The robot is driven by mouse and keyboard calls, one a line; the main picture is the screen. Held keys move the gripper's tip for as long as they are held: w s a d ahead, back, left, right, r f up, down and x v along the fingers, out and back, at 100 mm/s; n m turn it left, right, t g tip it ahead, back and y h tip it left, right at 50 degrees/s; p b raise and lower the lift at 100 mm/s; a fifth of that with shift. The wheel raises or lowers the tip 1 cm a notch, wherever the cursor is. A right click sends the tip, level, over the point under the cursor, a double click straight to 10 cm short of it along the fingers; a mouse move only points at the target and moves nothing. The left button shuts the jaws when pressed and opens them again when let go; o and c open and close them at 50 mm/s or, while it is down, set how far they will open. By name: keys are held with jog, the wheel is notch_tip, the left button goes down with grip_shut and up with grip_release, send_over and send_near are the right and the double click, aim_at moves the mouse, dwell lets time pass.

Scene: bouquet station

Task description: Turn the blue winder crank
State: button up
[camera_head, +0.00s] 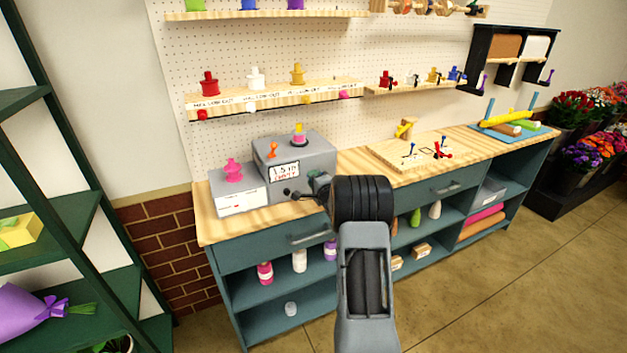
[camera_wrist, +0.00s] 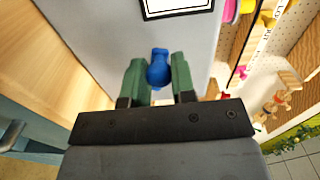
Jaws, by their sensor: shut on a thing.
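A grey winder box (camera_head: 290,155) with a black-framed label (camera_head: 285,171) stands on the wooden counter. A dark crank-like fitting (camera_head: 291,192) shows low on its front, partly beside my gripper (camera_head: 319,182). In the wrist view, the green fingers of my gripper (camera_wrist: 159,84) are closed on a blue crank knob (camera_wrist: 158,63), one finger on each side. The knob stands out in front of the grey box face (camera_wrist: 105,40). In the head view my arm hides the knob.
A lower grey box (camera_head: 238,192) with a pink spool-like piece (camera_head: 233,171) stands left of the winder. A wooden board (camera_head: 408,154) with small cranks lies to the right. The counter (camera_head: 355,160) is bare between them. Shelves hang on the pegboard above.

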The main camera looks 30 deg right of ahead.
jog(key=o, duration=0.9)
jog(key=shift+s, duration=0.1)
jog(key=s, duration=0.4)
jog(key=s+a+b, duration=0.1)
jog(key=s, duration=0.4)
jog(key=s+b, duration=0.1)
jog(key=s, duration=0.3)
jog(key=shift+s+a, duration=0.25)
jog(key=shift+a, duration=0.15)
